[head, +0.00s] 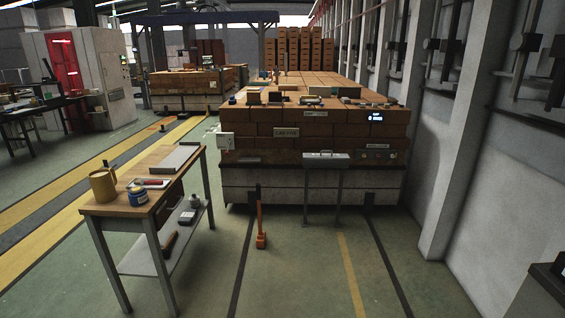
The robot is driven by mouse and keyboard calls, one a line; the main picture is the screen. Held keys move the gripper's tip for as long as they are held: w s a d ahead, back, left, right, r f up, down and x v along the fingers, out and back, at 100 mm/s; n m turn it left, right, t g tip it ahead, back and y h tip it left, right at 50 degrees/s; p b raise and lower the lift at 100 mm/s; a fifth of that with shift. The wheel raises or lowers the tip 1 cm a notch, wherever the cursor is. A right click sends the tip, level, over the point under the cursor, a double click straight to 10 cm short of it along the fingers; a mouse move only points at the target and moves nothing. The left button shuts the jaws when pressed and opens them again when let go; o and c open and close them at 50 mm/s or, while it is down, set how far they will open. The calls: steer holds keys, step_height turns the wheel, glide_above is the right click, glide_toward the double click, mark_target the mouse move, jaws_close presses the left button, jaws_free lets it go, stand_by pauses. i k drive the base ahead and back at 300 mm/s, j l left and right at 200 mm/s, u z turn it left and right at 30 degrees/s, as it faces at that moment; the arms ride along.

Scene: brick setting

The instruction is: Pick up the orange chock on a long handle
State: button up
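The orange chock (261,242) stands on the green floor in the head view, right of the small wooden-topped table and in front of the loaded brick car. Its long handle (259,208) rises nearly upright from it, orange below and dark at the top. The chock rests close to a dark rail line in the floor. Nothing covers it. My gripper is not in view, so its state does not show.
A small table (123,205) with a mug, a jar and tools stands at left, with a lower shelf. The brick car (265,184) fills the middle back. A grey stand (326,156) is in front of it. Wall columns (463,150) border the right. Floor around the chock's front is clear.

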mark_target(260, 241)
steer(key=i, duration=1.8)
steer(key=i+u, duration=0.15)
steer(key=i, duration=0.45)
steer(key=i+u, duration=0.15)
steer(key=i, duration=0.45)
steer(key=i+l+u, duration=0.2)
steer(key=i, duration=0.35)
steer(key=i+u, duration=0.3)
steer(key=i, duration=0.35)
steer(key=i+l+u, duration=0.2)
steer(key=i+u, duration=0.15)
steer(key=i, duration=0.3)
